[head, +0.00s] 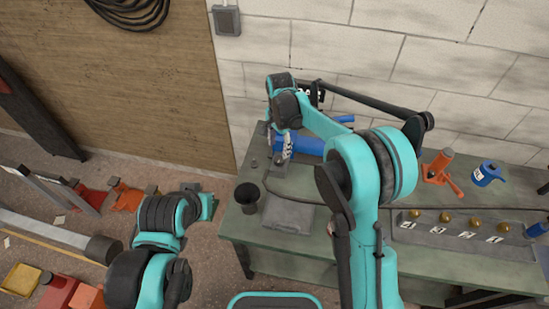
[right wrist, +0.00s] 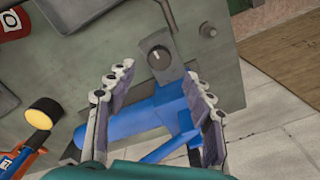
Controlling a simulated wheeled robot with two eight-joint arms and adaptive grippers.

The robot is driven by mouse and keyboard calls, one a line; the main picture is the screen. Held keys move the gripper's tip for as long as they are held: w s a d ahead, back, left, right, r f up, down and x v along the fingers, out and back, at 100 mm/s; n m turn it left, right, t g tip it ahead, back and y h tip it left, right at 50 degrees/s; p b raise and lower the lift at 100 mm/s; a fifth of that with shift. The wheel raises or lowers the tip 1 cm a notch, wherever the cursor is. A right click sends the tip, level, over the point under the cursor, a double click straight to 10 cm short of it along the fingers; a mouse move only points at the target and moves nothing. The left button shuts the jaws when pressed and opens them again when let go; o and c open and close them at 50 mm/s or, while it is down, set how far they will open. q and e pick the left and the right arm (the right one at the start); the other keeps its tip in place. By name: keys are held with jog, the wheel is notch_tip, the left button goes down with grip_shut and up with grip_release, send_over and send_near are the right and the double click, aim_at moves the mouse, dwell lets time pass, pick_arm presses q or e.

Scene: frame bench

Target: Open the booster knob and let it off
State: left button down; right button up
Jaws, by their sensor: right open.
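The booster is a blue cylinder (head: 305,144) lying on the bench at the back left; it also shows in the right wrist view (right wrist: 130,126). A grey plate at its end carries a small round dark knob (right wrist: 159,58) with a light pointer mark. My right gripper (head: 284,150) is at the booster. In the right wrist view its jaws (right wrist: 161,70) are open, one finger on each side of the grey plate, with the knob just beyond the fingertips. Nothing is held, and contact is not clear. My left arm is low at left; its jaws do not show.
A block wall stands behind. Orange stands and a yellow bin (head: 20,278) are on the floor.

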aim_at(279, 159)
notch_tip(279, 159, down, 7)
jog(key=shift+r+b, duration=0.1)
jog(key=shift+b, duration=0.8)
jog(key=shift+d, duration=0.1)
jog(key=c, duration=1.2)
